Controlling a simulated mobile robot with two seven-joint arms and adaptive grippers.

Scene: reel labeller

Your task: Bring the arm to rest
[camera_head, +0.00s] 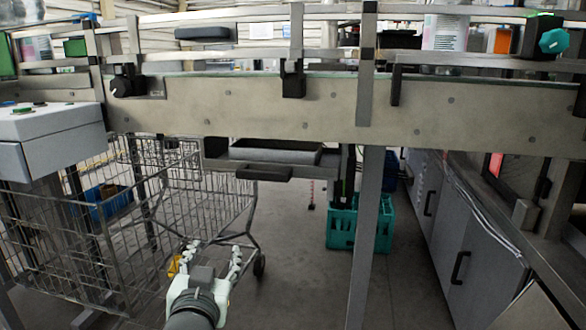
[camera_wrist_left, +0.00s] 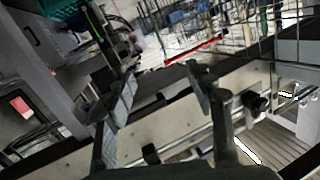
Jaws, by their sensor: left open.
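My left gripper (camera_head: 213,254) is at the lower left of the head view, in front of and below the conveyor. Its two fingers stand apart with nothing between them. The left wrist view shows the same open, empty fingers (camera_wrist_left: 162,85), with the conveyor frame behind them. The gripper appears clear of the conveyor, though its exact distance from the cart is hard to tell. My right gripper shows in neither view.
The conveyor (camera_head: 230,105) crosses the whole head view. A wire cart (camera_head: 190,200) with a blue bin (camera_head: 108,200) stands at left. A teal crate (camera_head: 341,238) sits on the floor beyond a grey post (camera_head: 364,240). Grey cabinets (camera_head: 440,215) line the right.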

